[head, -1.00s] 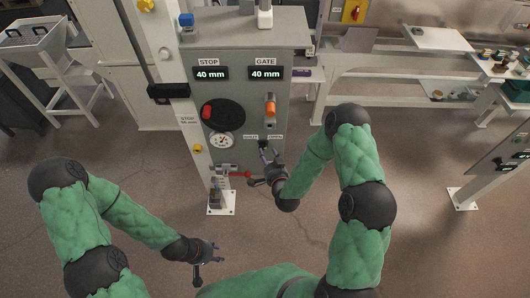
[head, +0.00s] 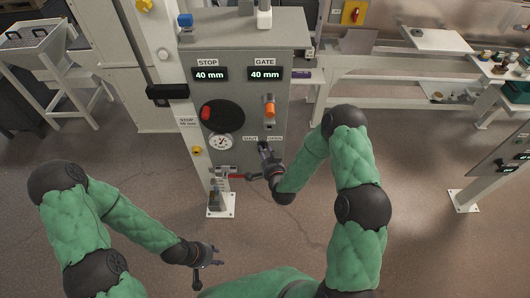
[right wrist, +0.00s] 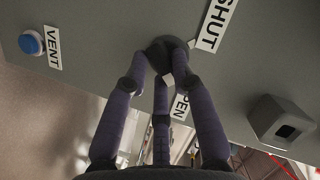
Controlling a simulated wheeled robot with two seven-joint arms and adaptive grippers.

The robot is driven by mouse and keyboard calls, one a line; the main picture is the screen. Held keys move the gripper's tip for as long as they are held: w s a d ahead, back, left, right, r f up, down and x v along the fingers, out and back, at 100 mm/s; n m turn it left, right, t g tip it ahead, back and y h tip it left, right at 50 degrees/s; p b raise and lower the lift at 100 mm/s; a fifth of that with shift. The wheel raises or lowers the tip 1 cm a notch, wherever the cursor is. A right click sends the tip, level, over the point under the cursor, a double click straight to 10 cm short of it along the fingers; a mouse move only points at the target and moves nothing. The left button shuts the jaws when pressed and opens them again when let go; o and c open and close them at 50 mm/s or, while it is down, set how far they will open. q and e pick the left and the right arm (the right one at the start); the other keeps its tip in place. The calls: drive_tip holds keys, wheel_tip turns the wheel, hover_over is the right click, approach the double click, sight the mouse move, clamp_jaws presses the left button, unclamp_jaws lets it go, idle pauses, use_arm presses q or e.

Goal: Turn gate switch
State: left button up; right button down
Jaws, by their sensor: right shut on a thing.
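The gate switch (right wrist: 166,52) is a dark round knob on the grey panel in the right wrist view, between the SHUT label (right wrist: 215,22) and the partly covered OPEN label (right wrist: 180,106). My right gripper (head: 266,152) is at the switch low on the panel in the head view. Its fingers (right wrist: 164,66) are shut around the knob, which they partly hide. My left gripper (head: 209,254) hangs low at the front left, away from the panel, with its fingers apart and nothing between them.
The grey cabinet (head: 255,82) carries STOP and GATE displays, both reading 40 mm. An orange handle (head: 270,108), a round gauge (head: 221,142) and a red lever (head: 238,177) sit near the switch. A blue VENT button (right wrist: 31,42) is at the left in the right wrist view.

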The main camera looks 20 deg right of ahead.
drive_tip(key=shift+a, duration=0.15)
drive_tip(key=n+h+p, duration=0.1)
drive_tip(key=n+h, duration=0.1)
drive_tip(key=n, duration=0.2)
drive_tip(key=n+g+h+p, duration=0.1)
drive_tip(key=n+h, duration=0.2)
drive_tip(key=n, duration=0.1)
drive_tip(key=a+n+g+h+p, duration=0.1)
drive_tip(key=n+h, duration=0.1)
drive_tip(key=n, duration=0.2)
drive_tip(key=shift+w+r+h, duration=0.1)
drive_tip(key=shift+r+h, duration=0.05)
drive_tip(key=shift+h, duration=0.25)
idle(0.5)
drive_tip(key=shift+n+g, duration=0.3)
drive_tip(key=c, duration=1.2)
unclamp_jaws()
drive_tip(key=shift+c, duration=0.2)
drive_tip(key=shift+o, duration=1)
drive_tip(key=shift+w+d, duration=0.1)
